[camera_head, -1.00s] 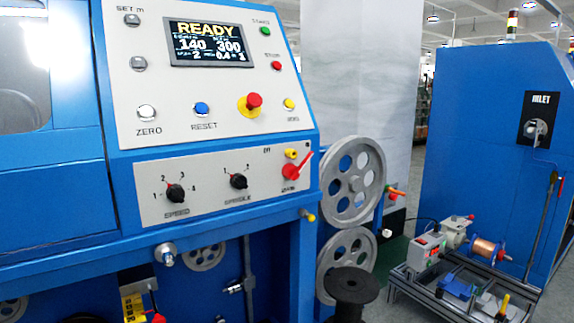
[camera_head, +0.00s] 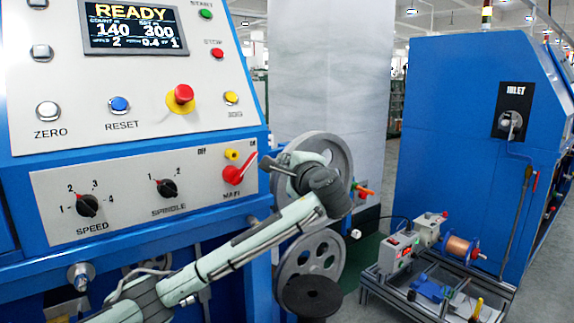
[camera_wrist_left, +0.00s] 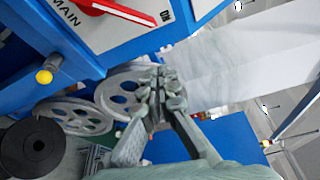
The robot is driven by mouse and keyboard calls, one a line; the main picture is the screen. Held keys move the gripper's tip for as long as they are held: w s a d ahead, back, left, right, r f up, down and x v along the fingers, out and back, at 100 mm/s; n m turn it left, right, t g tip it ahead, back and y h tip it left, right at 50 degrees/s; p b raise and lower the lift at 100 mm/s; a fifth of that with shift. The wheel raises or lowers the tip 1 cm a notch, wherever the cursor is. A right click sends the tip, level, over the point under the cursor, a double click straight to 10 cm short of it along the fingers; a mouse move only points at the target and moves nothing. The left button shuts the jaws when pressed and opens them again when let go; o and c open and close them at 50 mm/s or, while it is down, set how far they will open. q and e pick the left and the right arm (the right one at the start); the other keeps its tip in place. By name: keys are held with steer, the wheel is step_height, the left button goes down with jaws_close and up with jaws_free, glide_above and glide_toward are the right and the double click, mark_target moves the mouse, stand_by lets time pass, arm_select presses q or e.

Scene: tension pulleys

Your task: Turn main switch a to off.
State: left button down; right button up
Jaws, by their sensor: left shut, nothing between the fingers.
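The main switch (camera_head: 235,172) is a red lever on the grey lower panel, above the label MAIN. Its handle slants up and right toward the "On" mark; the "Off" mark is up and left of it. In the left wrist view, the red lever (camera_wrist_left: 118,11) shows at the top edge, between the labels MAIN and ON. My left gripper (camera_head: 267,163) is just right of the lever, at the panel's right edge, apart from it. In the left wrist view, its fingertips (camera_wrist_left: 163,84) are together with nothing between them. My right gripper is not in view.
A yellow piece (camera_head: 232,155) sits close above the lever. The SPINDLE knob (camera_head: 167,189) and SPEED knob (camera_head: 88,205) are to its left. A red stop button (camera_head: 182,95) is above. A large grey pulley (camera_head: 335,160) stands behind my arm.

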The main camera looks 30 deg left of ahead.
arm_select(q)
steer(key=a, duration=0.3)
steer(key=a+p, duration=0.1)
steer(key=a, duration=0.1)
steer(key=shift+s+r, duration=0.2)
steer(key=shift+r, duration=0.05)
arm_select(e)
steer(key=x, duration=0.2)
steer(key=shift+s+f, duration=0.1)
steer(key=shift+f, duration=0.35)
arm_select(q)
steer(key=shift+a, duration=0.1)
